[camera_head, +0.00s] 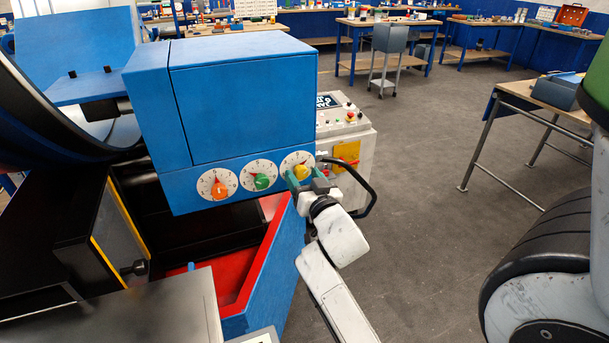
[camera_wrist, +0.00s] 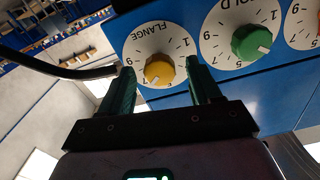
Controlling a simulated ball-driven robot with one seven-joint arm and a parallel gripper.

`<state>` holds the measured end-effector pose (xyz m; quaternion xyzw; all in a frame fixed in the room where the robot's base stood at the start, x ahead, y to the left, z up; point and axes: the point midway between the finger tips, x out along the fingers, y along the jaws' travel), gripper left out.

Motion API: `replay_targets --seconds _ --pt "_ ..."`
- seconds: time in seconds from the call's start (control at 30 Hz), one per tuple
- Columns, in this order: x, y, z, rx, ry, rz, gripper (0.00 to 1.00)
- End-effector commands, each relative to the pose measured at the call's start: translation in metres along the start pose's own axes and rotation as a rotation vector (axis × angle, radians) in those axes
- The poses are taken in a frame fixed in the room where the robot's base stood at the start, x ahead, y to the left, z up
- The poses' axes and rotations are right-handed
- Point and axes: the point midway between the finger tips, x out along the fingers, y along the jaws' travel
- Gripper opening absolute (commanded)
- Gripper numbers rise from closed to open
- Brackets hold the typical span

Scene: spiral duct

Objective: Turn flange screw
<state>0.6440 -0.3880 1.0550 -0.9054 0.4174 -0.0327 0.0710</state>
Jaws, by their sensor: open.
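The flange screw is a yellow knob on a white numbered dial marked FLANGE; the knob (camera_wrist: 159,69) shows in the wrist view and, partly covered, in the head view (camera_head: 301,172). It is the rightmost of three dials on the blue machine's front in the head view. My gripper (camera_wrist: 160,84) is open, with one green finger on each side of the yellow knob in the wrist view. I cannot tell whether either finger touches it. In the head view my gripper (camera_head: 305,181) is right in front of that dial and hides its lower part.
A green knob (camera_head: 262,182) and an orange knob (camera_head: 219,191) sit on the neighbouring dials to the left. Open grey floor (camera_head: 430,180) lies beyond.

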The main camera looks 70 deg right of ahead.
Motion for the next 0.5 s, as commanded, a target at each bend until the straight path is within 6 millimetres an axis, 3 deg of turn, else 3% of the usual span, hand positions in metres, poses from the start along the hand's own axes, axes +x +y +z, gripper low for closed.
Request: replay_targets --seconds 0.27,0.5 --pt "0.0015 0.0003 0.0002 0.000 0.000 0.000 0.63" --pt "0.0013 0.0002 0.0002 0.000 0.000 0.000 0.40"
